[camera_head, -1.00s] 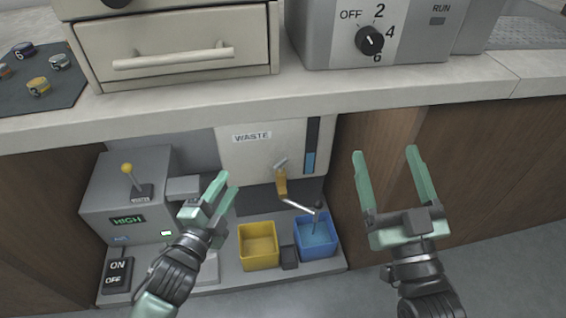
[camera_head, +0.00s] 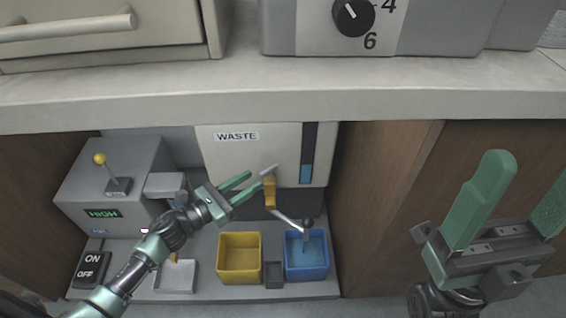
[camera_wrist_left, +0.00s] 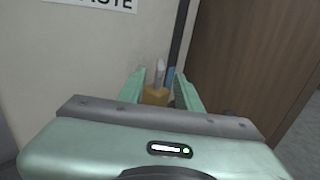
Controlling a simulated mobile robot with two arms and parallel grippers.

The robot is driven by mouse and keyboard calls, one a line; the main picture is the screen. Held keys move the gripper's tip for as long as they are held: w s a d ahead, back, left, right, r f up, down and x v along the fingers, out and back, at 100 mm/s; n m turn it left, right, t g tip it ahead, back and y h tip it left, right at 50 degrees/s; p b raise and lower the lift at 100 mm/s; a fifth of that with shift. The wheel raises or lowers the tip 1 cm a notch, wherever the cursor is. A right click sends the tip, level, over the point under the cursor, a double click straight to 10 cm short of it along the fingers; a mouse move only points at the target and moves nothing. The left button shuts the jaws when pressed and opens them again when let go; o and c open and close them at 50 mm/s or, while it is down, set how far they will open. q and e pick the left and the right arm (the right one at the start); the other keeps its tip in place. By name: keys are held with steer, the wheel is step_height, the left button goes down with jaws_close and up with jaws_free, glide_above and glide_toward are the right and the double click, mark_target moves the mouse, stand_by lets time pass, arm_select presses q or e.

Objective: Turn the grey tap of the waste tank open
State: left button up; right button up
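The waste tank (camera_head: 255,153) is a pale box labelled WASTE under the counter, with a blue level strip on its right. Its brass valve body (camera_head: 269,194) carries the small grey tap (camera_head: 268,170) on top, and a spout runs down right toward a blue bin. My left gripper (camera_head: 249,186) is open, its green fingers pointing at the tap and just left of it. In the left wrist view the grey tap (camera_wrist_left: 159,73) stands between the two open fingers (camera_wrist_left: 160,90). I cannot tell if a finger touches it. My right gripper (camera_head: 520,195) is open and empty at the right.
A yellow bin (camera_head: 239,258) and a blue bin (camera_head: 306,254) holding some blue liquid stand below the tank. A grey box (camera_head: 112,187) with a yellow-knobbed lever is at left. The counter edge (camera_head: 200,105) overhangs above; a wooden panel (camera_head: 380,200) is on the right.

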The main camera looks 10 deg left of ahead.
mark_target(260, 176)
arm_select(q)
steer(key=b+x, duration=0.1)
steer(key=x, duration=0.6)
jaws_close()
